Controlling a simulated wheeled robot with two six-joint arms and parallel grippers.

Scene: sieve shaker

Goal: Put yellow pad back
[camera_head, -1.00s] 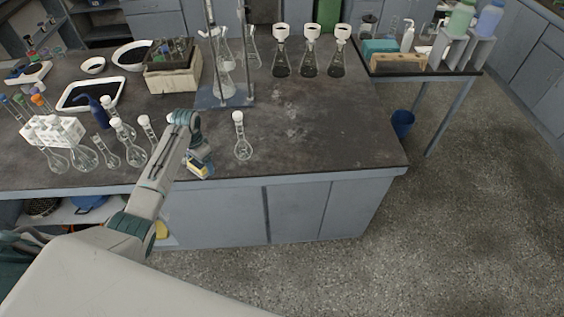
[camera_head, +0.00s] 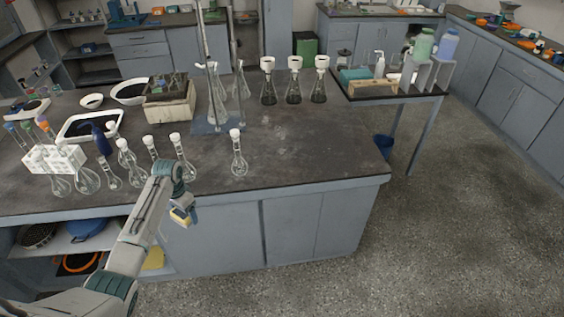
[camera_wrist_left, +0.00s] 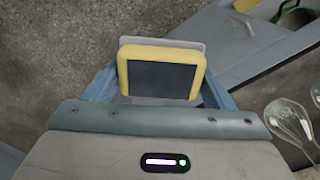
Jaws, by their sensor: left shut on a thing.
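My left gripper (camera_head: 178,207) is shut on the yellow pad (camera_head: 181,218). In the head view it hangs in front of the bench's front edge, beside the grey cabinet doors. In the left wrist view the pad (camera_wrist_left: 125,72) has a yellow rim and a dark grey face, and sits between the two blue-grey fingers of the gripper (camera_wrist_left: 160,90). A pale plate shows behind its upper edge. My right gripper is not in view.
The dark bench (camera_head: 300,150) carries several glass flasks near its front edge, one flask (camera_head: 238,160) standing apart. An open shelf (camera_head: 50,245) under the bench holds a blue basin (camera_head: 88,230) and a yellow item (camera_head: 154,258). The floor at right is clear.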

